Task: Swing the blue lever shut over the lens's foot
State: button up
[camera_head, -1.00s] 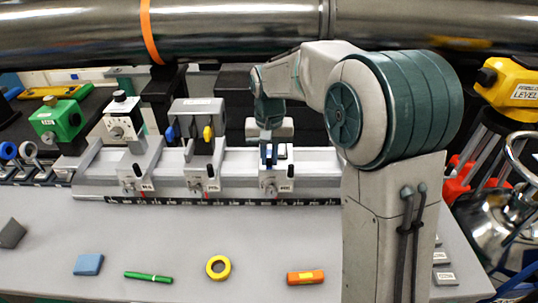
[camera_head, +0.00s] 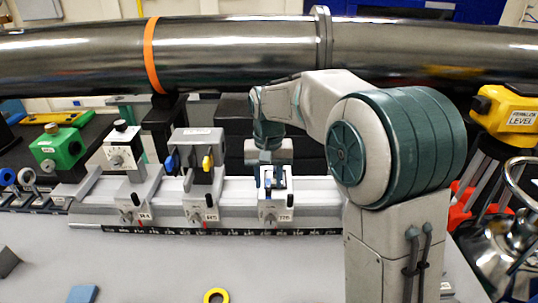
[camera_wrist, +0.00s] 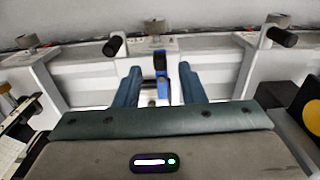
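A small upright blue lever (camera_wrist: 162,88) with a dark top piece shows in the wrist view, between my fingers. In the head view a little blue (camera_head: 268,178) shows on the right-hand rail carrier (camera_head: 275,210), just under my gripper (camera_head: 268,170). In the wrist view my gripper (camera_wrist: 159,88) has its two teal fingers wide apart, one on each side of the lever, with gaps to it. Nothing is held. I cannot make out a lens or its foot; my gripper body covers the lower wrist view.
A grey block (camera_head: 197,143) with blue and yellow knobs and a white unit (camera_head: 123,152) stand on the rail left of my gripper. A large steel pipe (camera_head: 240,50) runs above. The grey table (camera_head: 150,265) in front is mostly clear, with a yellow ring (camera_head: 216,296).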

aim_at(269, 189)
notch_tip(269, 189, up, 12)
jog(key=shift+f, duration=0.2)
jog(key=s+d+f+t, duration=0.1)
jog(key=s+d+f, duration=0.3)
jog(key=s, duration=0.3)
jog(key=s+d+f+t, duration=0.1)
jog(key=s+d+f, duration=0.2)
jog(key=s, duration=0.5)
jog(key=s+d+f+t, duration=0.1)
jog(key=s+d+f, duration=0.3)
jog(key=s+d, duration=0.2)
jog(key=shift+s+f, duration=0.35)
jog(key=shift+s, duration=0.85)
dwell(0.7)
